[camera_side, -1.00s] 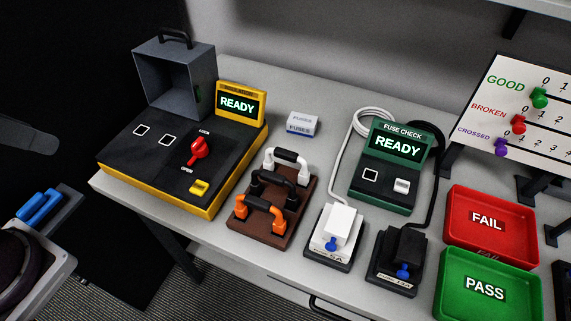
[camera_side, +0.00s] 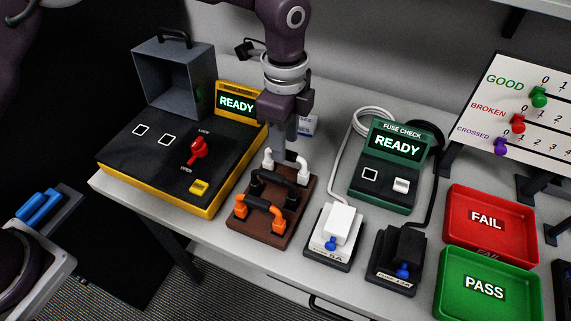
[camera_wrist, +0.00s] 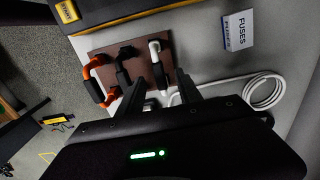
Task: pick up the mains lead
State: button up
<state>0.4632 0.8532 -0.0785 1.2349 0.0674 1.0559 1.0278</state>
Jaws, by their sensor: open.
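Three short U-shaped leads, each with a thick sleeve and plug ends, stand on a brown rack (camera_side: 262,235): a white one (camera_side: 302,163), a black one (camera_side: 274,188) and an orange one (camera_side: 260,208). None carries a readable name, so I cannot tell which is the mains lead. My gripper (camera_side: 280,152) is open and points down over the rack's far end, at the white lead, and hides part of it. In the wrist view my gripper (camera_wrist: 161,86) has its fingers apart, with the white lead (camera_wrist: 157,65) between and just beyond the tips; contact is unclear.
A yellow-and-black tester (camera_side: 150,165) with an open grey lid stands left. A fuses box (camera_side: 308,125) is behind my gripper. The green fuse checker (camera_side: 388,190), two corded holders, the red FAIL tray (camera_side: 450,225) and green PASS tray (camera_side: 446,290) are right.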

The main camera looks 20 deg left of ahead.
notch_tip(320, 180, down, 6)
jog(key=shift+f, duration=0.2)
grip_shut()
